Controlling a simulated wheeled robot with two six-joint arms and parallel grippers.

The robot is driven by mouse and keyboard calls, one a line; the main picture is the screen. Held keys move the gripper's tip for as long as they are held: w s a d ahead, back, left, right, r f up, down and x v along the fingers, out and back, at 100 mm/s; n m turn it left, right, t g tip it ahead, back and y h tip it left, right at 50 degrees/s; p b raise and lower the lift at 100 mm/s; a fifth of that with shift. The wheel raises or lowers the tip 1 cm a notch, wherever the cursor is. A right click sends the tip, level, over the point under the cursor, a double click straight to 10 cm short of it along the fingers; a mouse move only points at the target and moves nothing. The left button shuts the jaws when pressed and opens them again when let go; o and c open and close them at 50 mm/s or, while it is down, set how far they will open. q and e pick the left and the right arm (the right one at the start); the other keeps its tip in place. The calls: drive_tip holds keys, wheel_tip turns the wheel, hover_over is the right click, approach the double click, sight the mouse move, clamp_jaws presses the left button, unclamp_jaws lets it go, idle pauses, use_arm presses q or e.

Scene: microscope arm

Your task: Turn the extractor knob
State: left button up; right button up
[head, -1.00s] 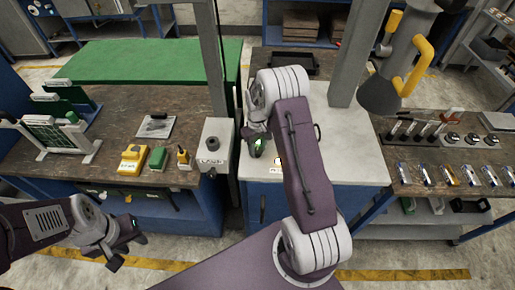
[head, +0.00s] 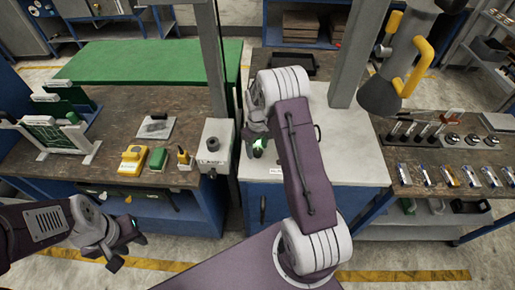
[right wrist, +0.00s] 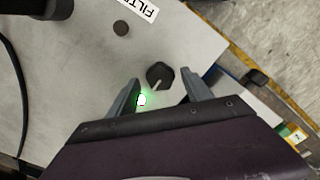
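In the right wrist view, a black knob (right wrist: 160,75) with a pale pointer stands on a light surface. My right gripper (right wrist: 160,92) has its two fingers apart, one on each side of the knob; I cannot tell whether they touch it. In the head view, my right gripper (head: 257,147) is low over the left end of the white-topped cabinet (head: 345,160), and that knob is hidden there. A grey box (head: 214,158) with a dark knob (head: 212,143) on top stands just left; its label is unreadable. My left gripper (head: 125,245) hangs empty at lower left, fingers apart.
A smaller black disc (right wrist: 121,28) lies beside a label (right wrist: 137,8) starting "FILT". Yellow and green blocks (head: 133,158) sit on the left bench. A grey post (head: 353,55) and a microscope-like arm with yellow handles (head: 417,65) rise behind. The white top is clear at right.

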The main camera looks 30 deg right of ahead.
sight(257, 150)
drive_tip(key=shift+r, duration=0.25)
wheel_tip(257, 150, up, 8)
drive_tip(key=b, duration=0.2)
drive_tip(key=shift+r, duration=0.25)
